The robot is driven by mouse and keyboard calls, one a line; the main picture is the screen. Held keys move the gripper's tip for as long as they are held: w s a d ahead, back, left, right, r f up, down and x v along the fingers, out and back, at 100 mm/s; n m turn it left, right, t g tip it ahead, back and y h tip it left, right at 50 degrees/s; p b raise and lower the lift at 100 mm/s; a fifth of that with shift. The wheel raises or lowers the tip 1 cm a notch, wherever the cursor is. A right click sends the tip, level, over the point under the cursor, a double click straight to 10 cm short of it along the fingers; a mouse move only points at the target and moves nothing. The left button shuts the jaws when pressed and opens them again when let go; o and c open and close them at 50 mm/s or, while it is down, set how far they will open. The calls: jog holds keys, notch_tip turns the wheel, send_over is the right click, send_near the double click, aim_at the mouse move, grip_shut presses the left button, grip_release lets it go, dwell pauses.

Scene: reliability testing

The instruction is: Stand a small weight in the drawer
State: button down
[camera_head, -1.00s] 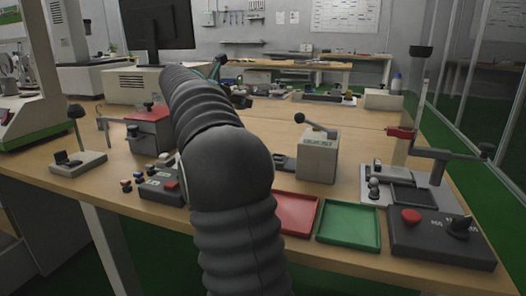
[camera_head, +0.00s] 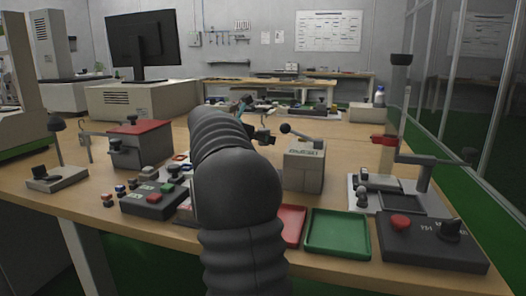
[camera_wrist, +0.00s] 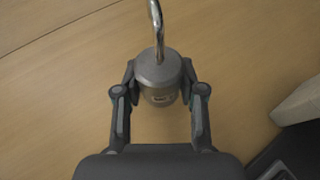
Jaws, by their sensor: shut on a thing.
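In the wrist view, my gripper (camera_wrist: 160,82) is shut on a small grey metal weight (camera_wrist: 160,70). The weight is a short cylinder with a tapered top and a shiny hook, with a finger pressed on each side. Bare wooden bench top shows beyond it; I cannot tell its height above the bench. In the head view, my gripper (camera_head: 262,135) is a small dark shape beyond my arm, and the weight cannot be made out. A grey box with a red top (camera_head: 138,129) and a dark front knob stands left of my arm; I cannot tell whether it holds the drawer.
A beige box with a lever (camera_head: 304,168) stands right of my arm. A red tray (camera_head: 291,222), a green tray (camera_head: 338,233) and a dark control box (camera_head: 430,242) line the front edge. A button box (camera_head: 155,199) sits left of my arm. Bench behind has free wood.

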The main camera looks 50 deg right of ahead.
jog(key=shift+f+b, duration=0.35)
jog(key=shift+f, duration=1.2)
jog(key=shift+f, duration=0.1)
jog(key=c, duration=1.1)
grip_release()
jog(key=shift+f, duration=0.1)
jog(key=o, duration=0.4)
